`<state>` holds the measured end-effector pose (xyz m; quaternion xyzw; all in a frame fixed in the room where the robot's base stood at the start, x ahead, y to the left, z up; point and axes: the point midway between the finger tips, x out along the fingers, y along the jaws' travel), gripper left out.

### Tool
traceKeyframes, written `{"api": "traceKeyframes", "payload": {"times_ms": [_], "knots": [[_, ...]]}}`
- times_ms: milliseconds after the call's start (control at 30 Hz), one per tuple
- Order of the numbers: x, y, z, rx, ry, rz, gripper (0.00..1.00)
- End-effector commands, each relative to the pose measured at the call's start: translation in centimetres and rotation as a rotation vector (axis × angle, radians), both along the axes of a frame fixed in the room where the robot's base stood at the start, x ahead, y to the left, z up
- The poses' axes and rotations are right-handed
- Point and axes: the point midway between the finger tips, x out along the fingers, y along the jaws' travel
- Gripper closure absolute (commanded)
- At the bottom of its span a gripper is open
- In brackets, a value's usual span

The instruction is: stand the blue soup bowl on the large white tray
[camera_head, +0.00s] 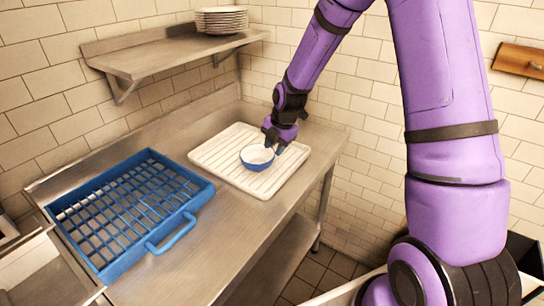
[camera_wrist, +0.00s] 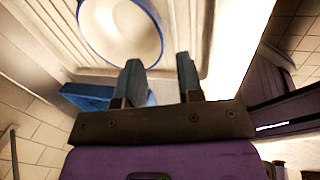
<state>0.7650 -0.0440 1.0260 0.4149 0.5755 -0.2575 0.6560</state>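The blue soup bowl (camera_head: 257,158), white inside, sits upright on the large white tray (camera_head: 215,151), towards its front right part. In the wrist view the bowl (camera_wrist: 122,28) shows at the top, beyond my fingertips, with the ribbed tray (camera_wrist: 215,30) around it. My gripper (camera_head: 275,145) is just behind and right of the bowl, close to its rim. In the wrist view my gripper's two fingers (camera_wrist: 160,70) are apart, with no bowl wall seen clamped between them. The left fingertip overlaps the bowl's edge in the picture; I cannot tell whether it touches.
A blue dish rack (camera_head: 130,210) lies on the steel counter (camera_head: 215,225) left of the tray. A wall shelf (camera_head: 165,55) with a stack of plates (camera_head: 221,20) is above. Tiled walls stand close behind the tray. Free counter shows in front of it.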

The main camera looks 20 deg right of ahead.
Motion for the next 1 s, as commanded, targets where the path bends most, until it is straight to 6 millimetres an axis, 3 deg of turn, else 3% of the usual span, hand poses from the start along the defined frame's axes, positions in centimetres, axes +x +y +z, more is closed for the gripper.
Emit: {"api": "traceKeyframes", "payload": {"times_ms": [200, 567, 667, 767, 1000], "knots": [[-0.7, -0.6, 3.5, -0.001, -0.003, -0.002, 0.66], [-1.2, -0.8, 5.3, -0.001, -0.001, -0.012, 0.66], [-1.8, -0.8, 6.6, -0.003, -0.001, -0.065, 0.66], [-3.1, -0.8, 9.2, -0.001, -0.003, -0.178, 0.66], [-8.1, -1.1, 16.2, 0.033, -0.016, -0.559, 0.66]]}}
